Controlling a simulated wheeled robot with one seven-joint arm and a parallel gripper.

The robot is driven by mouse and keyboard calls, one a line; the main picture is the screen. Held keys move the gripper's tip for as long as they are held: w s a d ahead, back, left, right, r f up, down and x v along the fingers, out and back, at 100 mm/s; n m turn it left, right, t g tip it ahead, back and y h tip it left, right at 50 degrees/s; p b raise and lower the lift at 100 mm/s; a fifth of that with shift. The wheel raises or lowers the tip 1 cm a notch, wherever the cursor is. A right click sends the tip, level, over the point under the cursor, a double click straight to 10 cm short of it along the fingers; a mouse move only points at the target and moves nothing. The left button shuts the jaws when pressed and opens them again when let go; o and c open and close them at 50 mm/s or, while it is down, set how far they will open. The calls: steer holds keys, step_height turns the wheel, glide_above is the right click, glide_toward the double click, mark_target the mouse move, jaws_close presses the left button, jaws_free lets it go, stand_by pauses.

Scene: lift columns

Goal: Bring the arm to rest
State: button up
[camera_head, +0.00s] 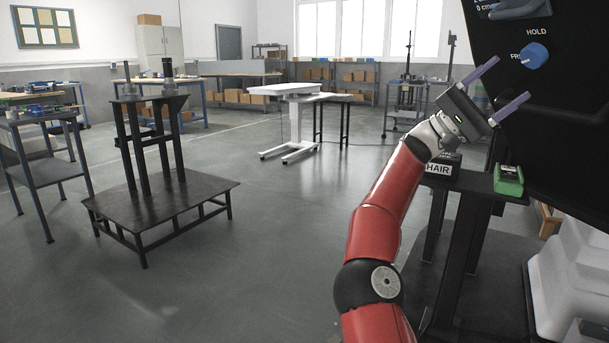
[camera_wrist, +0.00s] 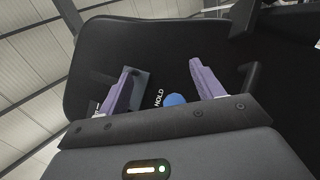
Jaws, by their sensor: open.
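My gripper (camera_head: 503,88) is at the end of my red arm, raised at the right of the head view. Its two purple fingers are spread apart with nothing between them. In the wrist view my gripper (camera_wrist: 160,85) also shows open. It faces a black panel (camera_head: 565,110), which fills much of the wrist view (camera_wrist: 215,60). A blue knob (camera_head: 534,56) on the panel is close to the upper finger, beside the printed words "HOLD" and a partly hidden "FR". In the wrist view the blue knob (camera_wrist: 175,99) appears between the fingers, beyond them. Contact cannot be told.
A green device (camera_head: 508,181) and a label reading "HAIR" (camera_head: 438,169) sit on a dark stand below my gripper. A white stepped block (camera_head: 570,275) is at lower right. A black stand with columns (camera_head: 160,200) is at left.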

steer(key=s+d+f+n+t+y, duration=0.2)
steer(key=s+d+f+t+y, duration=0.15)
steer(key=s+d+f, duration=0.4)
steer(key=s+d+f+n+t+y, duration=0.1)
steer(key=s+d+f+t+y, duration=0.3)
steer(key=d, duration=0.7)
steer(key=s+f+n+t+y, duration=0.1)
steer(key=s+f+t+y, duration=0.25)
steer(key=f, duration=0.65)
steer(key=s+a+f+n+t+y, duration=0.1)
steer(key=s+a+f+t+y, duration=0.15)
steer(key=a+f+t, duration=0.35)
steer(key=s+a+f+n+t+y, duration=0.1)
steer(key=s+a+f+y, duration=0.2)
steer(key=a, duration=0.8)
steer(key=s+a+f+n+t+y, duration=0.1)
steer(key=s+a, duration=0.4)
steer(key=a, duration=0.6)
steer(key=s+a+f+n+t+y+p, duration=0.1)
steer(key=s+a+f+t+y, duration=0.1)
steer(key=a+f, duration=0.4)
steer(key=shift+s+a+y, duration=0.9)
steer(key=shift+a+y, duration=0.45)
steer(key=shift+a, duration=1.05)
